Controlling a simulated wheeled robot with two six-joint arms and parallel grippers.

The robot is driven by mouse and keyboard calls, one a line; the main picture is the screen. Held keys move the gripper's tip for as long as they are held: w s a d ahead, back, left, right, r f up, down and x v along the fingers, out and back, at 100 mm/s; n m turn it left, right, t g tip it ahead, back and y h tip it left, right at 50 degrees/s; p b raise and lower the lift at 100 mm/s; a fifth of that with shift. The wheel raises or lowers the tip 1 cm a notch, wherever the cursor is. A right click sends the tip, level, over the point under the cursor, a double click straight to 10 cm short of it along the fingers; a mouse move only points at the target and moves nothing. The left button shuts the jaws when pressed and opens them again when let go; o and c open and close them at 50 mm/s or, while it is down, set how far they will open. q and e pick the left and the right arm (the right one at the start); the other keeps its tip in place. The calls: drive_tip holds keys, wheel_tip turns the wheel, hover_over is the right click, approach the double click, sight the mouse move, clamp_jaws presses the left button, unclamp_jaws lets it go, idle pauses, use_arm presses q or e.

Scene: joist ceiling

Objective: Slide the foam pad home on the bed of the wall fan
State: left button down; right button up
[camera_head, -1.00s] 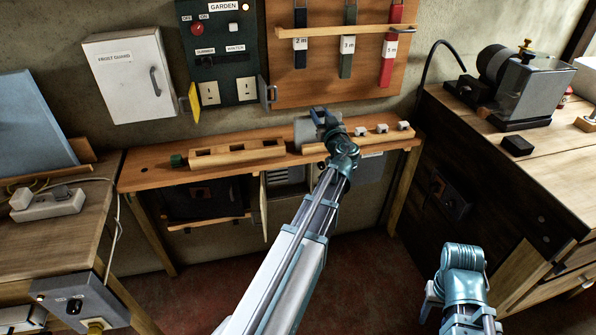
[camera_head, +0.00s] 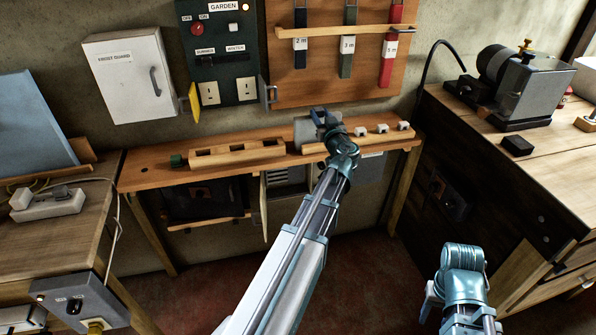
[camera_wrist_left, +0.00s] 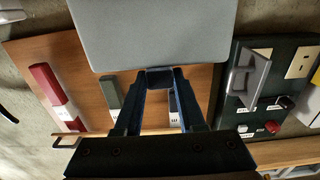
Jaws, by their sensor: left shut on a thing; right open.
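A flat grey pad (camera_wrist_left: 152,30), which I take to be the foam pad, fills the top of the left wrist view. In the head view its grey face (camera_head: 304,132) shows above the back of the bench. My left gripper (camera_wrist_left: 160,78) is shut on its near edge; in the head view this gripper (camera_head: 324,118) is partly hidden by its own wrist. A grey slatted unit (camera_head: 286,178) sits on the wall below the bench, partly hidden by my left arm; I cannot tell whether it is the wall fan. My right gripper (camera_head: 460,318) is at the bottom edge, open, mostly cut off.
The narrow bench (camera_head: 150,177) carries a slotted wooden rack (camera_head: 236,152) and a wooden rail (camera_head: 385,139) with small white blocks. A door panel (camera_head: 264,205) stands open below it. A board with hanging straps (camera_head: 347,55) and a control panel (camera_head: 218,70) are above. The floor is clear.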

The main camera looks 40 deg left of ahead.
drive_tip(key=shift+r, duration=0.15)
wheel_tip(320, 180, up, 5)
drive_tip(key=p, duration=0.5)
idle(0.4)
